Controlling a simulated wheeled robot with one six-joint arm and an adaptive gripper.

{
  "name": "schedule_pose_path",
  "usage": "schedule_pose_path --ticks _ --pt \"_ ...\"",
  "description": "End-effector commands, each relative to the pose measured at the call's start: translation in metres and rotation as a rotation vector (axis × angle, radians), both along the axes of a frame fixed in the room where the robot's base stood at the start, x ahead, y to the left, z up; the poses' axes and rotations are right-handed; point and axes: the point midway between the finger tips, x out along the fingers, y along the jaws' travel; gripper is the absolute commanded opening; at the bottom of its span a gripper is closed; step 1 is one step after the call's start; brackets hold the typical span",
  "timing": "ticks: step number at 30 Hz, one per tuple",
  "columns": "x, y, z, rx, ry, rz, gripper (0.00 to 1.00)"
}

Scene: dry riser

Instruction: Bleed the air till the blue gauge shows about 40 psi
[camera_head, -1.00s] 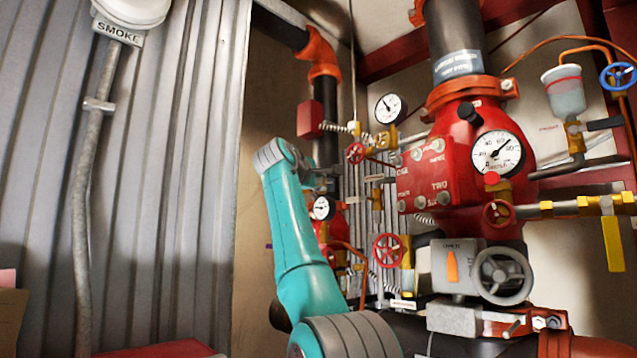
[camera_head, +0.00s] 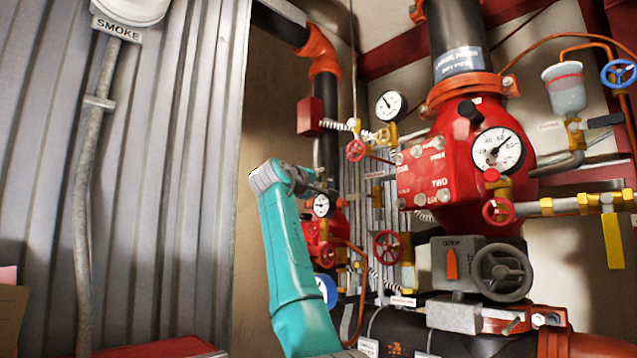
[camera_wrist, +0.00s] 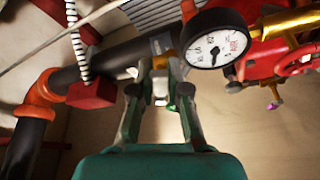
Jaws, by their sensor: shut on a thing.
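A blue-rimmed gauge (camera_head: 328,290) shows in the head view at the edge of my teal arm, which hides part of it. Its reading cannot be made out. My gripper (camera_head: 328,186) is at the pipework above it, small and partly hidden by my wrist. In the wrist view my gripper (camera_wrist: 160,88) is shut on a small pale metal part (camera_wrist: 160,90), mostly hidden between the fingers. A white-faced gauge (camera_wrist: 215,42) is just right of the fingers in that view, with dark rim and tilted numbers.
A large gauge (camera_head: 498,151) is on the red valve body (camera_head: 425,175). Another gauge (camera_head: 390,105) and a small gauge (camera_head: 321,206) are nearby. Red handwheels (camera_head: 387,247), a grey handwheel (camera_head: 502,272) and pipes crowd the right. Corrugated wall (camera_head: 160,180) is at the left.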

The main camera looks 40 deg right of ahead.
Motion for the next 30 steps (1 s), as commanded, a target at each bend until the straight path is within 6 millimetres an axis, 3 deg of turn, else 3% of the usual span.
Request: schedule_pose_path --ticks 9,25,26,27,29,30 --pt "0.0031 0.001 -0.0051 0.018 -0.133 0.002 0.0" --pt "0.0036 0.0012 -0.0053 0.021 -0.161 0.003 0.0" --pt "0.0036 0.0012 -0.0053 0.021 -0.161 0.003 0.2" --pt "0.0036 0.0012 -0.0053 0.021 -0.161 0.003 0.3" --pt "0.0035 0.0012 -0.0053 0.021 -0.161 0.003 0.42" --pt "0.0034 0.0011 -0.0053 0.022 -0.161 0.002 0.42"
